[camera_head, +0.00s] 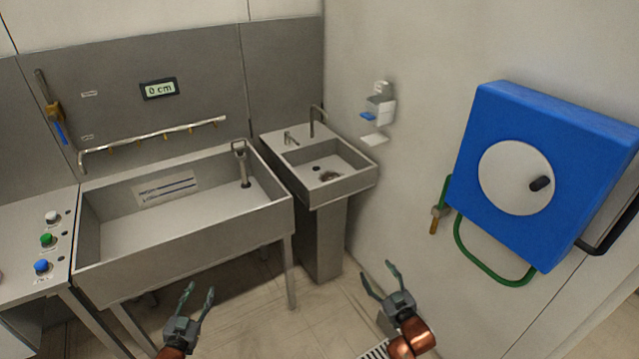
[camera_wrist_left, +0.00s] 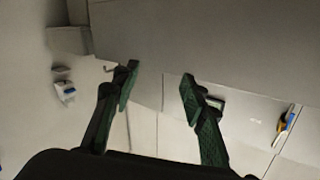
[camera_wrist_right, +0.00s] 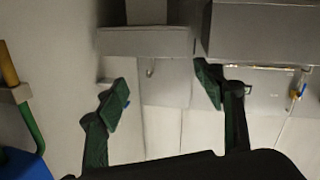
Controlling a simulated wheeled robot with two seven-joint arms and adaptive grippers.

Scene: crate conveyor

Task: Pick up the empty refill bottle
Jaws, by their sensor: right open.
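A white wall dispenser (camera_head: 381,108) with a blue lever hangs on the wall right of the small sink. Its top part (camera_head: 382,88) looks like a bottle standing in it; I cannot tell whether it is the refill bottle or whether it is empty. The dispenser also shows in the left wrist view (camera_wrist_left: 65,93). No other bottle is in view. My left gripper (camera_head: 199,289) is open and empty, low in front of the large sink. My right gripper (camera_head: 378,272) is open and empty, below and well apart from the dispenser.
A large steel basin (camera_head: 190,235) stands at left and a small sink (camera_head: 340,188) beside it. A blue hose reel (camera_head: 500,130) with a green hose sticks out from the right wall. A panel with buttons (camera_head: 30,275) is at far left. The floor between is clear.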

